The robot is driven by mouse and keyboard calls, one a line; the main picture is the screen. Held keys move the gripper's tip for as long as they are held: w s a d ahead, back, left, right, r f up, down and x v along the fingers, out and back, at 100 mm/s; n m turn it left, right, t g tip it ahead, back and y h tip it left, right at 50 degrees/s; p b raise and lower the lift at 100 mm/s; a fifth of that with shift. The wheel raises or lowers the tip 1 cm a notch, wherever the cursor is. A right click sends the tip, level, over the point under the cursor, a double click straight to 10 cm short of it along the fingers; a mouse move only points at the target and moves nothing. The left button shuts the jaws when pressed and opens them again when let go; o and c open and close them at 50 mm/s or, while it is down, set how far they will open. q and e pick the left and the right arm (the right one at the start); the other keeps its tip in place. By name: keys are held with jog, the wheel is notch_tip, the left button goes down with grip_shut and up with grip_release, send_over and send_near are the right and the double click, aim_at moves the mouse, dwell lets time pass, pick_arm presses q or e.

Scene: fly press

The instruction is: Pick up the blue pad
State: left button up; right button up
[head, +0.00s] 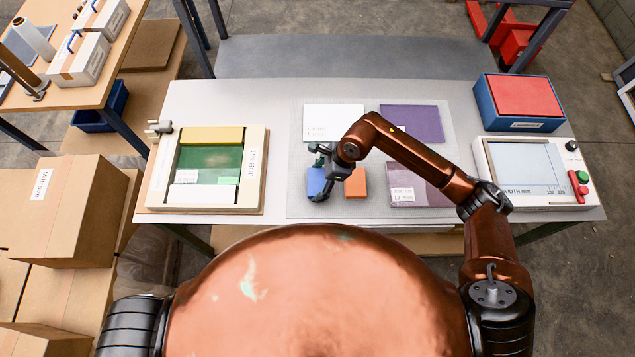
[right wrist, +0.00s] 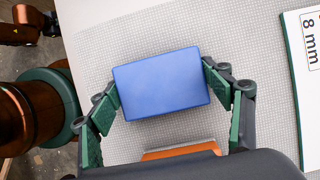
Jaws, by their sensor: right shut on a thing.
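The blue pad (head: 315,182) is a flat block at the middle of the table, just left of the orange block (head: 355,184). My right gripper (head: 319,176) comes over it from the right and is shut on it. In the right wrist view the blue pad (right wrist: 161,84) sits between the two green-padded fingers, one at each short side. Whether it rests on the mat or hangs just above it I cannot tell. The orange block (right wrist: 182,151) shows partly below it, cut off by my gripper's body. My left gripper is not in view.
A grey mat (head: 296,135) lies under the pad, with white and purple panels around it. A framed tray (head: 257,180) with coloured strips stands at left. A blue box with a red top (head: 520,103) and a display device (head: 525,168) stand at right.

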aim_at(314, 181)
jog(key=c, duration=0.6)
jog(key=shift+r, duration=0.15)
jog(key=shift+r, duration=0.25)
notch_tip(314, 181, up, 2)
jog(key=shift+w+r, duration=0.1)
jog(key=s+r, duration=0.4)
jog(key=r, duration=0.1)
jog(key=shift+s+a+r, duration=0.15)
jog(key=shift+a, duration=0.25)
jog(key=s+r, duration=0.1)
jog(key=s, duration=0.2)
jog(key=s+a+r, duration=0.1)
jog(key=s+r, duration=0.1)
jog(key=s, duration=0.1)
jog(key=s+r, duration=0.1)
jog(key=s, duration=0.2)
jog(key=shift+s+a+r+b, duration=0.35)
jog(key=shift+b, duration=0.05)
